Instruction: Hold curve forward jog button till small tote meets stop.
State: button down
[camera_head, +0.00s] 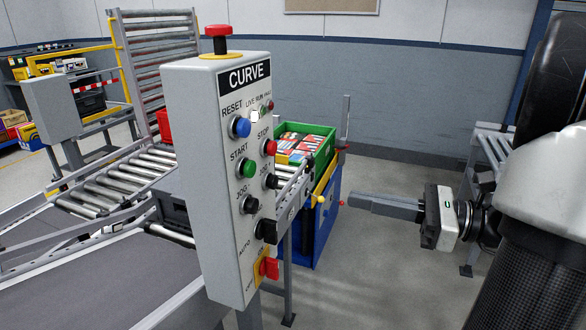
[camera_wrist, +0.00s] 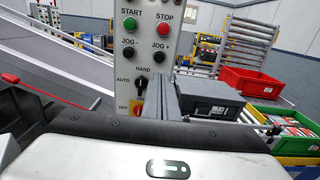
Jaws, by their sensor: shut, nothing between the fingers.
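The grey CURVE control box (camera_head: 228,180) stands in the middle of the head view. Its black JOG + button (camera_head: 270,181) sits below the red STOP button; it also shows in the wrist view (camera_wrist: 160,58). The black JOG - button (camera_head: 250,204) is beside it. My gripper (camera_head: 352,201) is shut and empty, right of the box and apart from it in the head view. In the wrist view its fingers (camera_wrist: 182,78) point toward the panel, below JOG +. A dark grey tote (camera_wrist: 211,97) sits on the conveyor, mostly hidden behind the box in the head view. I cannot make out the stop.
A red emergency button (camera_head: 216,38) tops the box. A black selector (camera_head: 267,231) and red switch (camera_head: 269,268) stick out below the jog buttons. A green tote (camera_head: 319,154) with colourful packs stands behind. A red tote (camera_wrist: 250,82) sits beyond the dark one.

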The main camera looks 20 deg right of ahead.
aim_at(276, 183)
jog(key=shift+s, duration=0.1)
jog(key=x, duration=1.4)
jog(key=shift+a, duration=0.1)
